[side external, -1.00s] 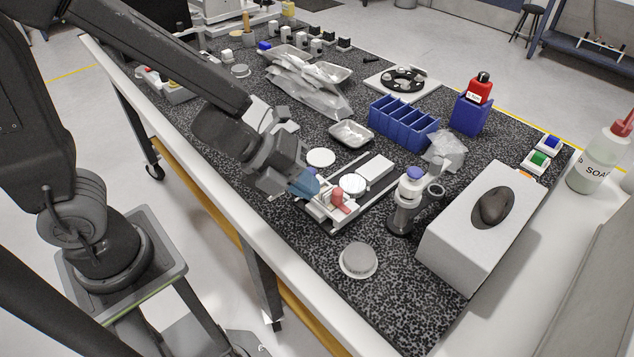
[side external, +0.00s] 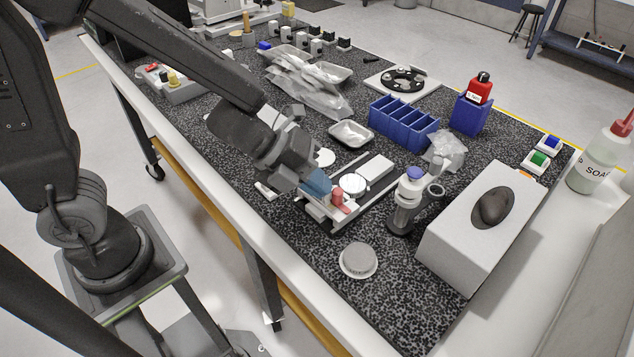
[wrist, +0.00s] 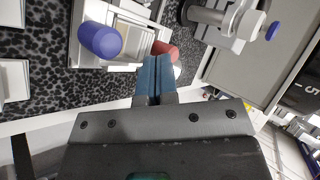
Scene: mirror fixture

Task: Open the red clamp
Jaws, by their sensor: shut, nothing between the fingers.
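The red clamp (side external: 338,198) stands at the near end of the mirror fixture (side external: 322,218), beside the round mirror (side external: 353,183). In the wrist view the red clamp (wrist: 163,49) is just beyond my fingertips and partly hidden by them. My gripper (side external: 324,188) has its blue fingers together, with nothing between them. In the wrist view my gripper (wrist: 156,62) points at the red clamp; I cannot tell whether they touch. A blue cylindrical part (wrist: 101,39) is to the left of the fingers there. My gripper hides part of the fixture in the side view.
A dark stand with a blue cap (side external: 415,173) is to the right of the fixture. A white box (side external: 477,245) stands further right. A round grey-topped disc (side external: 358,260) lies in front. A metal tray (side external: 351,133) and blue bin (side external: 403,121) are behind.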

